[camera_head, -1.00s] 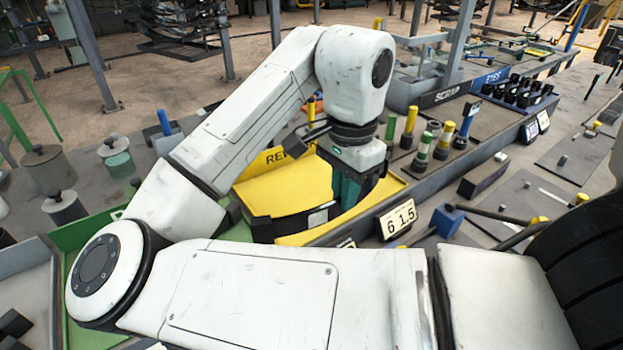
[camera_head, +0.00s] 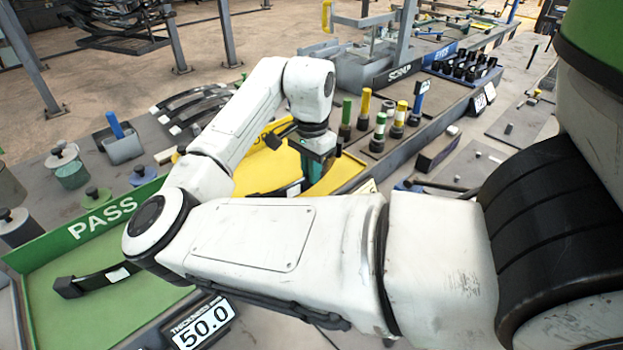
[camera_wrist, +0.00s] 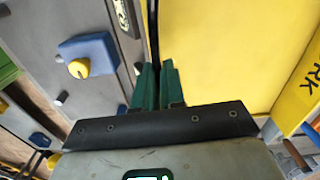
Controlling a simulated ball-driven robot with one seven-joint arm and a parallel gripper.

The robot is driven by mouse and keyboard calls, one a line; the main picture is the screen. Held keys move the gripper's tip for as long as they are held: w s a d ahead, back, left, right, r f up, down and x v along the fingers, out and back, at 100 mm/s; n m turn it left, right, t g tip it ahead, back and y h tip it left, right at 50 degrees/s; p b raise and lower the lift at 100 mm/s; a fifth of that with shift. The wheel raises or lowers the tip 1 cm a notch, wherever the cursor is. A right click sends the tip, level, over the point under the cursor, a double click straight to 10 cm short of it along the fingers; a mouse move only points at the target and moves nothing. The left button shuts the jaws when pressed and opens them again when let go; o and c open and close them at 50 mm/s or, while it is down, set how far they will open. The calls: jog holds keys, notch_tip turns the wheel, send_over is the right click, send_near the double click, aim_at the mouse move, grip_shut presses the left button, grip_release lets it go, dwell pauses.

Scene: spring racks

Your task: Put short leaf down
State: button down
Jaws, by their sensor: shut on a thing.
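My gripper (camera_head: 315,170) is over the yellow tray (camera_head: 258,172), close to its right side, pointing down. Its green fingers (camera_wrist: 158,84) are shut on the short leaf, a dark strip (camera_wrist: 153,40) seen nearly edge-on between them in the wrist view. In the head view, the dark leaf (camera_head: 288,191) shows low over the yellow tray, partly hidden behind my arm. I cannot tell whether it touches the tray floor. The yellow tray (camera_wrist: 215,50) also fills the right of the wrist view.
A green PASS tray (camera_head: 75,312) at left holds another dark leaf (camera_head: 98,280). A display (camera_head: 200,322) reads 50.0. Several upright coloured cylinders (camera_head: 380,130) stand right of the yellow tray. A blue block with a yellow knob (camera_wrist: 88,55) lies beside it.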

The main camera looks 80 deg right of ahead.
jog(key=shift+d+f, duration=0.25)
jog(key=shift+w+d+f+p, duration=0.15)
jog(key=shift+f+p, duration=0.35)
jog(key=shift+f, duration=1.25)
jog(key=c, duration=1.2)
grip_release()
jog(key=shift+f, duration=0.15)
notch_tip(320, 180, up, 12)
jog(key=b, duration=0.1)
jog(key=shift+b, duration=0.3)
